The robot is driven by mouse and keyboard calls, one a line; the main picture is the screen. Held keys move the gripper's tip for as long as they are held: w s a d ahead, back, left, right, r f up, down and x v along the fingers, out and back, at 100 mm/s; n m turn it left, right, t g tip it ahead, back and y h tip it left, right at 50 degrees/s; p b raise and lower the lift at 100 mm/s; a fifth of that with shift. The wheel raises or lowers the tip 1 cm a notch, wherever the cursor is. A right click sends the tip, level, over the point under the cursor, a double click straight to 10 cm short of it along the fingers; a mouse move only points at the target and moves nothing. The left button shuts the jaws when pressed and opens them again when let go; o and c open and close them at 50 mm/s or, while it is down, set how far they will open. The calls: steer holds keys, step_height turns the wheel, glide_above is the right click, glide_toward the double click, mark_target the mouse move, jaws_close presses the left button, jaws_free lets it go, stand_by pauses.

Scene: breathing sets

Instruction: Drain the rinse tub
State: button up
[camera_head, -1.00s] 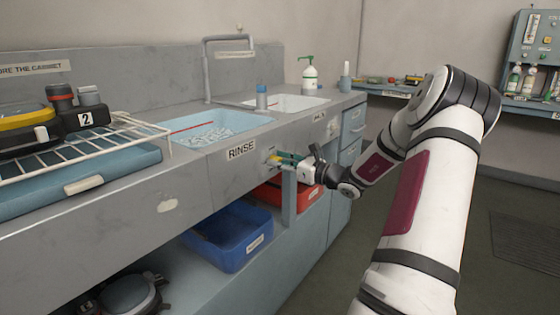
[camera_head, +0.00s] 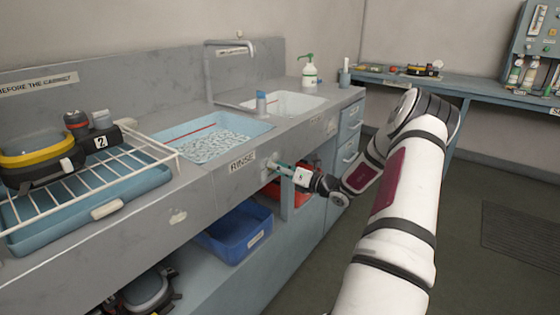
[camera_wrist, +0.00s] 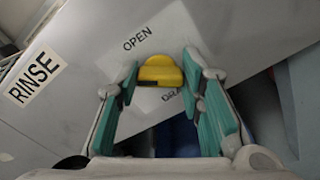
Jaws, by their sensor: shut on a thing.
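The rinse tub (camera_head: 212,136) is a pale blue basin set in the grey counter, with a red line on its far wall and a white mottled pattern inside. Below it, the counter front carries a RINSE label (camera_head: 242,162). A yellow knob (camera_wrist: 160,70) sits on that front in the wrist view, with OPEN printed above it and a partly hidden word below. In the head view the fingers hide most of the knob.
A second white basin (camera_head: 290,104) lies beyond the tub, with a blue-capped bottle (camera_head: 261,105) between them. Blue (camera_head: 240,232) and red (camera_head: 290,200) bins sit under the counter.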

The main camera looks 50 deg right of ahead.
steer(key=shift+m+p, duration=0.6)
steer(key=o, duration=1.2)
steer(key=shift+c, duration=0.2)
steer(key=shift+s, duration=0.1)
steer(key=s, duration=1.1)
steer(key=shift+s+d, duration=0.4)
steer(key=shift+d, duration=0.05)
